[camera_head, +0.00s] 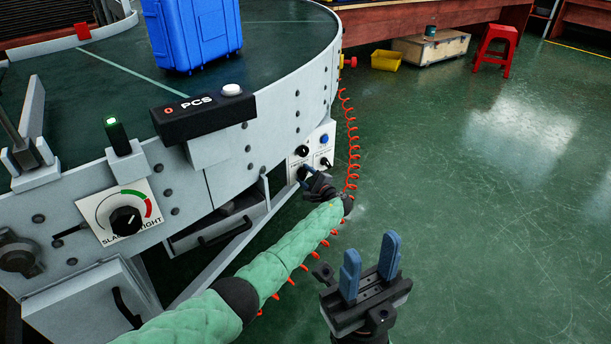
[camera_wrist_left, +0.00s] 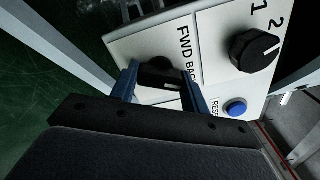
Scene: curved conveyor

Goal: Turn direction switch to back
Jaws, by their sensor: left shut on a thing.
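The direction switch (camera_wrist_left: 162,66) is a black knob beside the FWD and BACK lettering on a white panel (camera_wrist_left: 212,42) in the left wrist view. My left gripper (camera_wrist_left: 161,74) is shut on it, with a blue finger on each side. In the head view, my left gripper (camera_head: 309,178) reaches the lower left of the control panel (camera_head: 313,150). It largely hides the switch there, and the knob's exact pointing direction is not clear. My right gripper (camera_head: 371,262) is open and empty over the floor, its blue fingers apart.
A black knob (camera_wrist_left: 255,50) marked 1 and 2 and a blue reset button (camera_wrist_left: 236,108) are close by. A red coiled cable (camera_head: 351,145) hangs beside the panel. A blue crate (camera_head: 200,32) stands on the conveyor (camera_head: 280,42).

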